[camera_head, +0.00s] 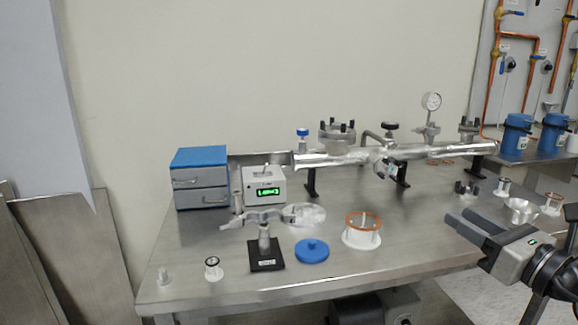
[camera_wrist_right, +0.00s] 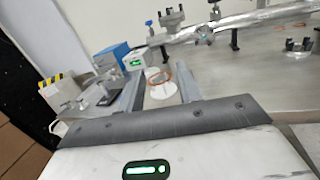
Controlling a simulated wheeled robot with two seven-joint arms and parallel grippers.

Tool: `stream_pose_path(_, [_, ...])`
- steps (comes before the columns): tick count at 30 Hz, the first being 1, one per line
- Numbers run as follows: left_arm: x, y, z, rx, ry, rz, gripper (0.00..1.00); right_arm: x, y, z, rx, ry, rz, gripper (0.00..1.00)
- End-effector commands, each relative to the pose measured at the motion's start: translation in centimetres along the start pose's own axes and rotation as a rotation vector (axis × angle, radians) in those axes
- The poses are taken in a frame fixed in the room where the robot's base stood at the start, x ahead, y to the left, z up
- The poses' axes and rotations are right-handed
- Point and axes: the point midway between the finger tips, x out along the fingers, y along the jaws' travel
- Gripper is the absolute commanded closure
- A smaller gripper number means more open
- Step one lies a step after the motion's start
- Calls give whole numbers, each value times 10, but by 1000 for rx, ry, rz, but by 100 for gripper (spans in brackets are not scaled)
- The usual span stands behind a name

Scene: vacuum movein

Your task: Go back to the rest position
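My right gripper (camera_head: 464,219) is at the right of the head view, above the right front part of the steel bench (camera_head: 200,262). Its two fingers stand apart with nothing between them. In the right wrist view the open gripper (camera_wrist_right: 160,90) points over the bench. A white stand with a copper ring (camera_head: 361,232) sits beyond the fingertips, apart from them; this stand (camera_wrist_right: 160,84) shows between the fingers in the wrist view. My left gripper is not in view.
On the bench are a blue-topped drawer box (camera_head: 201,178), a green-display meter (camera_head: 265,188), a clamp on a black base (camera_head: 266,252), a blue disc (camera_head: 312,250) and a metal tube manifold (camera_head: 340,158). A small metal cup (camera_head: 521,211) stands near my right arm.

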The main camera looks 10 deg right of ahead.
Motion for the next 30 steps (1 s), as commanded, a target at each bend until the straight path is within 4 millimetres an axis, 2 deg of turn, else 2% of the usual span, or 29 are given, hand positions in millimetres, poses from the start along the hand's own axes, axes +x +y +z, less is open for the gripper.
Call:
stream_pose_path(5, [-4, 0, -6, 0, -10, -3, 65, 1, 34, -12, 348, -59, 92, 65])
stream_pose_path(8, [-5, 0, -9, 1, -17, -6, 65, -2, 50, -21, 617, -98, 124, 65])
stream_pose_path(11, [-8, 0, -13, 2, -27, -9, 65, -7, 64, -36, 992, -142, 118, 65])
stream_pose_path(13, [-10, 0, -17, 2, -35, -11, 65, -14, 72, -55, 1318, -170, 70, 65])
stream_pose_path(17, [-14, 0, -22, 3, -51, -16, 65, -32, 91, -113, 1939, -199, -139, 65])
stream_pose_path(18, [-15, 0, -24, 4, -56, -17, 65, -41, 101, -135, 2122, -199, -232, 65])
stream_pose_path(20, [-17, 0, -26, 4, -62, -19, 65, -55, 122, -168, 2374, -192, -391, 65])
stream_pose_path(21, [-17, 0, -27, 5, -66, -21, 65, -65, 139, -188, 2519, -181, -501, 65])
stream_pose_path(24, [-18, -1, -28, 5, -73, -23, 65, -86, 178, -222, 2777, -146, -738, 65])
stream_pose_path(27, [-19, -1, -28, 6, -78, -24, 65, -101, 209, -240, 2927, -111, -911, 65])
stream_pose_path(29, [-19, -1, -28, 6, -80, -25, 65, -107, 221, -246, 2980, -96, -978, 65])
stream_pose_path(30, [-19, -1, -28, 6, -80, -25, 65, -109, 226, -249, -2952, 87, 991, 65])
